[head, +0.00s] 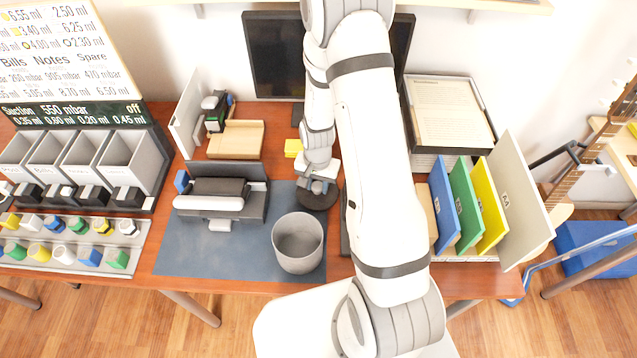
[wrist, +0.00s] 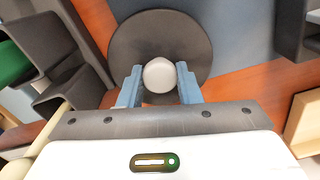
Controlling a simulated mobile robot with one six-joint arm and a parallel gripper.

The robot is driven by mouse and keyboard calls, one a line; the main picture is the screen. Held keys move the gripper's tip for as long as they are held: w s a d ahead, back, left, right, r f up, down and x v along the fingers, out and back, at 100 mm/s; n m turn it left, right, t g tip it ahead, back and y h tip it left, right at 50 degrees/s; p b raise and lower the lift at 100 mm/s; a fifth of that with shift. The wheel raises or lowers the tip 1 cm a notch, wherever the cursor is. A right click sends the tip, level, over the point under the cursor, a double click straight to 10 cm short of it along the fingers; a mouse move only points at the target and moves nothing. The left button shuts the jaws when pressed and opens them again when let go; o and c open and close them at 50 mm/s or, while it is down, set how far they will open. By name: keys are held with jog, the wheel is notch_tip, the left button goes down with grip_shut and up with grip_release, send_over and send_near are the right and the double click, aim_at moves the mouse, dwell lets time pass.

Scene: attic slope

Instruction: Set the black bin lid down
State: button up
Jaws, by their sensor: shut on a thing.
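The black bin lid (wrist: 160,32) is a round dark disc with a pale round knob (wrist: 159,76) at its middle. My gripper (wrist: 159,80) is shut on the knob, one blue-grey finger on each side. In the head view the lid (head: 318,200) is level below my gripper (head: 317,182), at the right edge of the blue mat (head: 180,262), partly hidden by my arm. I cannot tell whether it touches the surface below. A grey open round bin (head: 298,246) stands on the mat in front of it.
A black and grey device (head: 222,192) stands left of the lid, with a small yellow block (head: 293,148) behind. Upright blue (head: 444,205), green and yellow panels stand to the right. The mat's front left part is clear. My arm hides the table's middle.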

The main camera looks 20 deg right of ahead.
jog(key=shift+f, duration=0.1)
jog(key=shift+f, duration=0.15)
jog(key=o, duration=0.9)
jog(key=shift+o, duration=0.2)
